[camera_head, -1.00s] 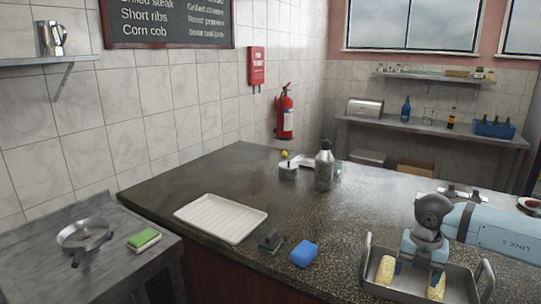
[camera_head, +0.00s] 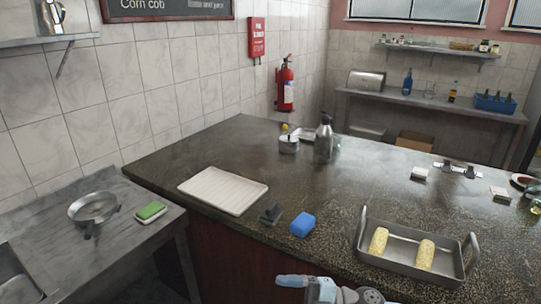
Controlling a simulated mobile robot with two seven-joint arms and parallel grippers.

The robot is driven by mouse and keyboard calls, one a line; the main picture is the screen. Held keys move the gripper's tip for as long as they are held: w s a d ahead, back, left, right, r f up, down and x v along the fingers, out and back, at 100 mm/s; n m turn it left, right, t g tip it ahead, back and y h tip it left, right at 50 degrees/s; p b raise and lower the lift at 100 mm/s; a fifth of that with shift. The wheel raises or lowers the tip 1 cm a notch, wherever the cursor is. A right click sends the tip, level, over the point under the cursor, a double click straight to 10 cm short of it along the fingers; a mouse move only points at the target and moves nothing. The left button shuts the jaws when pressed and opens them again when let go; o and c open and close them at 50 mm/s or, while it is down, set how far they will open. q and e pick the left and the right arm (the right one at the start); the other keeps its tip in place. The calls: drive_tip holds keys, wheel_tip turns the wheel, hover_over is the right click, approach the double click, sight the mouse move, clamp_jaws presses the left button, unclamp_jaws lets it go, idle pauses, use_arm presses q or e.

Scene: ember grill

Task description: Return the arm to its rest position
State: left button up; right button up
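Part of my arm, blue and grey, shows at the bottom edge in the middle of the head view, below the counter edge. No gripper fingers can be made out there. My other arm is out of view. A grey metal roasting pan (camera_head: 405,268) with two upright handles stands on the dark counter at the right. Two yellow corn cobs (camera_head: 378,241) (camera_head: 426,254) lie apart inside it, with nothing touching them.
The dark counter (camera_head: 375,180) holds a white tray (camera_head: 222,190), a blue sponge (camera_head: 302,224), a dark scraper-like block (camera_head: 271,214) and a metal bottle (camera_head: 324,139). A frying pan (camera_head: 93,208) and a green sponge (camera_head: 150,210) lie on the left side table. The counter's middle is clear.

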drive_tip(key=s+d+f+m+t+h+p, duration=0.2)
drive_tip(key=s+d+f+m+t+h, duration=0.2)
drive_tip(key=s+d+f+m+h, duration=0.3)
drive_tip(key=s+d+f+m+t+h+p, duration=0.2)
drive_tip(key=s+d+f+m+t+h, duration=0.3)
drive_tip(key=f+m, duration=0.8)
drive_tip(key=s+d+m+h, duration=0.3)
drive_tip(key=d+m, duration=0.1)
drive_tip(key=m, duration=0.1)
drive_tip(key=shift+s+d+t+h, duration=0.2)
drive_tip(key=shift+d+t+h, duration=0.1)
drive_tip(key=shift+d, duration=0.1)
